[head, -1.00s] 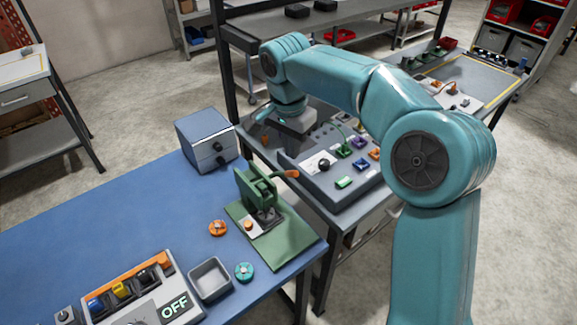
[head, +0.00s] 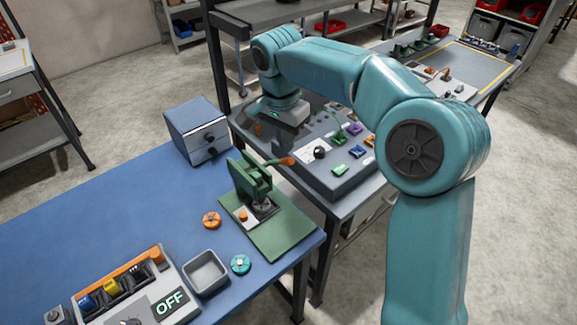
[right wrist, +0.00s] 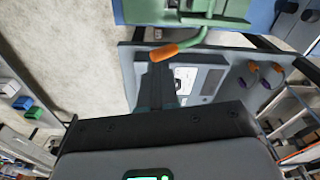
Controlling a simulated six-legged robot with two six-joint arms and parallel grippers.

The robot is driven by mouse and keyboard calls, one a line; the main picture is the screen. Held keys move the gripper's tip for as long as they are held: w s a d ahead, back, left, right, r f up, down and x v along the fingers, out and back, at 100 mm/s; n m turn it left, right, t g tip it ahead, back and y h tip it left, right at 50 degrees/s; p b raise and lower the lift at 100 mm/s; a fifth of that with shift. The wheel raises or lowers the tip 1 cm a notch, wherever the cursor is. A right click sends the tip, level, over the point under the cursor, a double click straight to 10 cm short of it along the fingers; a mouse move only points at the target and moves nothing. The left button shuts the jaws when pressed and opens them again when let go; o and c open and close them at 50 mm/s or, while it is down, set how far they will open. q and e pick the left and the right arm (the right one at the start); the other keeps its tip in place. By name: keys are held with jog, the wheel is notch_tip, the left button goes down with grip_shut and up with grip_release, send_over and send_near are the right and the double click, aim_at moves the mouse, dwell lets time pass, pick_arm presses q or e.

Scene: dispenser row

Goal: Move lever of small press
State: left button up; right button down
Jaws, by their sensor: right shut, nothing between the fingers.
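The small press is a green frame (head: 249,182) on a green base plate (head: 285,232), near the right end of the blue table. Its lever has an orange grip (head: 286,161) that points right, roughly level. My right gripper (head: 286,112) is beyond the lever, above the grey bench behind; its fingers are hard to make out there. In the right wrist view the shut, empty fingers (right wrist: 158,78) point at the lever's orange grip (right wrist: 164,52) and overlap it in the picture. Whether they touch cannot be told; the head view shows a gap. My left gripper is out of view.
A grey-blue box (head: 197,131) stands left of the press. An orange disc (head: 212,220), a teal disc (head: 241,264), a grey tray (head: 206,273) and a panel reading OFF (head: 170,302) lie nearer. A grey console (head: 322,177) with coloured parts stands behind the press.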

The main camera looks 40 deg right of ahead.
aim_at(286, 160)
jog(key=f, duration=0.1)
jog(key=f+b, duration=0.2)
jog(key=shift+w+f, duration=0.1)
jog(key=shift+w, duration=0.15)
jog(key=shift+d+f+b, duration=0.1)
jog(key=shift+f+b, duration=0.2)
jog(key=shift+f, duration=0.1)
jog(key=shift+s+d+f, duration=0.1)
jog(key=shift+s, duration=0.1)
jog(key=shift+w, duration=0.2)
jog(key=shift+s+f+b, duration=0.2)
jog(key=shift+f+b, duration=0.25)
notch_tip(286, 160, down, 3)
jog(key=shift+w+f+b, duration=0.1)
jog(key=shift+w+b, duration=0.05)
jog(key=shift+b, duration=1)
jog(key=shift+r+p, duration=0.3)
jog(key=shift+r, duration=0.05)
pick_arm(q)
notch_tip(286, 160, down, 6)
pick_arm(e)
jog(key=a, duration=0.1)
jog(key=s+a+r, duration=0.1)
jog(key=a, duration=0.1)
